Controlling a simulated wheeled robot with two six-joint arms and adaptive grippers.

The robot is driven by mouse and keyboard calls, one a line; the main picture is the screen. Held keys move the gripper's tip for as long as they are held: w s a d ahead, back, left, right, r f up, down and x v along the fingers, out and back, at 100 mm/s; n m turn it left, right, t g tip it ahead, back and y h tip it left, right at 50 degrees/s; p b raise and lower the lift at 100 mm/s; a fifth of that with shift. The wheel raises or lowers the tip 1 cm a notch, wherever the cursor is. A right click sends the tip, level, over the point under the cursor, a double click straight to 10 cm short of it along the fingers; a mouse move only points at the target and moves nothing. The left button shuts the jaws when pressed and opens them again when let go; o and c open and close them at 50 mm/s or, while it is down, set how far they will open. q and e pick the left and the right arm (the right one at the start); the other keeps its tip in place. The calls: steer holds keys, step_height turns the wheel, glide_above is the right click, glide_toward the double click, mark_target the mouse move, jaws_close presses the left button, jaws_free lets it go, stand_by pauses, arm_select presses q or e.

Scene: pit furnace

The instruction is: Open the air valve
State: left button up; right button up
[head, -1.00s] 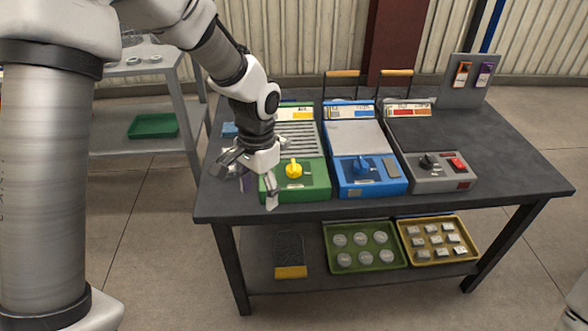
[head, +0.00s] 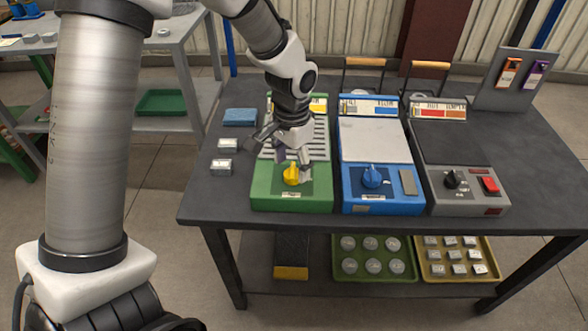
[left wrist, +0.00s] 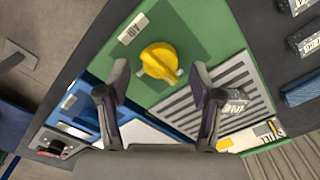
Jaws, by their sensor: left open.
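The air valve looks to be the yellow knob (head: 292,174) on the front panel of the green unit (head: 262,192). A small label sits on the panel beside it. My left gripper (head: 283,154) is open and empty, just above and behind the knob in the head view. In the left wrist view its two fingers (left wrist: 160,84) stand apart on either side below the knob, and contact is not visible. My right gripper is not in view.
A blue unit (head: 350,190) with a blue knob stands to the right, then a grey unit (head: 456,196) with a black knob and red switch. Small metal blocks (head: 222,166) and a blue block (head: 240,116) lie left of the green unit. The dark bench's front edge is clear.

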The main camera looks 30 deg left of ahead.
arm_select(q)
steer(key=shift+w+f, duration=0.2)
steer(key=shift+f, duration=0.95)
steer(key=shift+s, duration=0.15)
steer(key=c, duration=1.1)
steer(key=shift+c, duration=0.2)
steer(key=shift+r, duration=0.1)
steer(key=shift+r+m+p, duration=0.15)
steer(key=shift+m+p, duration=0.35)
steer(key=shift+p, duration=0.3)
steer(key=m+p, duration=1.4)
steer(key=p, duration=0.5)
steer(key=shift+m+p, duration=1.25)
steer(key=shift+m, duration=0.35)
steer(key=shift+f, duration=0.2)
